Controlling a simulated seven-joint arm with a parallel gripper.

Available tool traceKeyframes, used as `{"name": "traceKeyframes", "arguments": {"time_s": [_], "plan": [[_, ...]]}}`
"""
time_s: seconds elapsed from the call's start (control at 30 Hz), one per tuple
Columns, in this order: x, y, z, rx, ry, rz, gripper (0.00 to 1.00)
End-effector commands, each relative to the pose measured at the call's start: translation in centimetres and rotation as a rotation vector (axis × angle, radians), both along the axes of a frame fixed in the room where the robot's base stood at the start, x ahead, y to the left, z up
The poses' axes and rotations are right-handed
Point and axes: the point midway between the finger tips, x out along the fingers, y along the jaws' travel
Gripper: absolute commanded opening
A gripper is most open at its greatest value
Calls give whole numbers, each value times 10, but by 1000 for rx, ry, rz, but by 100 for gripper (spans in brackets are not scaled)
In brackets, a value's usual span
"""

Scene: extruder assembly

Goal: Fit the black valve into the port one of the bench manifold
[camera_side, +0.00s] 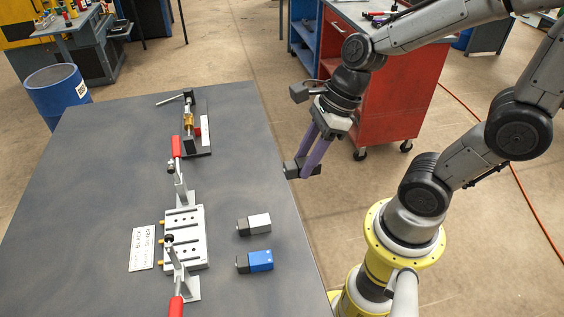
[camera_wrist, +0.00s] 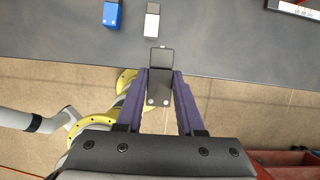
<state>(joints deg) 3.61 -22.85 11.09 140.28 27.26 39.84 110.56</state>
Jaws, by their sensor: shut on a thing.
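My gripper (camera_side: 303,167) has purple fingers shut on the black valve (camera_side: 291,170), held in the air just off the table's right edge. In the wrist view the black valve (camera_wrist: 160,88) sits between the fingertips, its squarer end pointing away from my gripper. The bench manifold (camera_side: 186,238) is a light grey slotted block on the table, left of and nearer the camera than my gripper. Brass fittings show along its left side. The port numbers cannot be read.
A silver valve (camera_side: 257,222) and a blue valve (camera_side: 260,261) lie right of the manifold. Red-handled clamps (camera_side: 176,147) stand at the manifold's two ends. A lettered plate (camera_side: 142,248) lies left of it. Another fixture (camera_side: 205,145) stands behind. The table's left part is clear.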

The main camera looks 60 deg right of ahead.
Motion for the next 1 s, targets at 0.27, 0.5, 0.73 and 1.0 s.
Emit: {"name": "traceKeyframes", "arguments": {"time_s": [0.27,0.5,0.73,1.0], "plan": [[-7,-2,3,2,2,-10,0],[2,-9,7,20,25,-190,0],[31,10,19,21,26,-327,0],[48,77,30,20,1,-247,0]]}}
